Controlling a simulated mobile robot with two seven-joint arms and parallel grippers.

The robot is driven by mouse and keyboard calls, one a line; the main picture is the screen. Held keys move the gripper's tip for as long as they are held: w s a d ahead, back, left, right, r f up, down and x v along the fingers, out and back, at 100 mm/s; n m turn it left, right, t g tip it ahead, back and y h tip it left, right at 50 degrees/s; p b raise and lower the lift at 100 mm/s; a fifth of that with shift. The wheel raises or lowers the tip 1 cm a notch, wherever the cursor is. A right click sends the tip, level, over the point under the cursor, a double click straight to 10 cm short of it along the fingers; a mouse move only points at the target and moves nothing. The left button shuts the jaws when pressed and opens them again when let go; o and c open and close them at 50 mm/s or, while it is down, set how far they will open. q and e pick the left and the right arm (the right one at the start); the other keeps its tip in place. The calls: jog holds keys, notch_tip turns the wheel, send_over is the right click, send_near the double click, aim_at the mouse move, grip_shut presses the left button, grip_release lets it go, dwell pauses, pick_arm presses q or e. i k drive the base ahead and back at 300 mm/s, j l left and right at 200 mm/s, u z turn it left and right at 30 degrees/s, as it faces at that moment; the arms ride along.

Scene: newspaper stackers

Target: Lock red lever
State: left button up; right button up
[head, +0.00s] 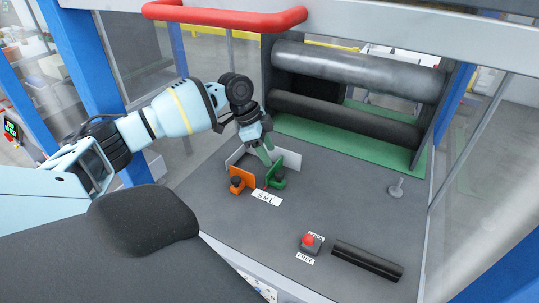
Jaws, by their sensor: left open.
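The red lever (309,241) is a small red-topped knob on a grey base, on the grey worktop (230,215). White labels lie behind and in front of it; the front one reads FREE, and the back one is too small to read surely. My left gripper (265,152) is open and over the back of the worktop, by the green and orange guides, up and left of the red lever and well apart from it. Its fingers are small and partly hidden. My right gripper is not in view.
An orange guide (237,180) and a green guide (276,179) with dark knobs stand by a white S M L label (267,198). A dark bar (367,261) lies right of the lever. Metal rollers (360,71) stand behind. A red handle (230,17) crosses the top frame.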

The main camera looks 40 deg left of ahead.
aim_at(308, 239)
jog(key=k, duration=1)
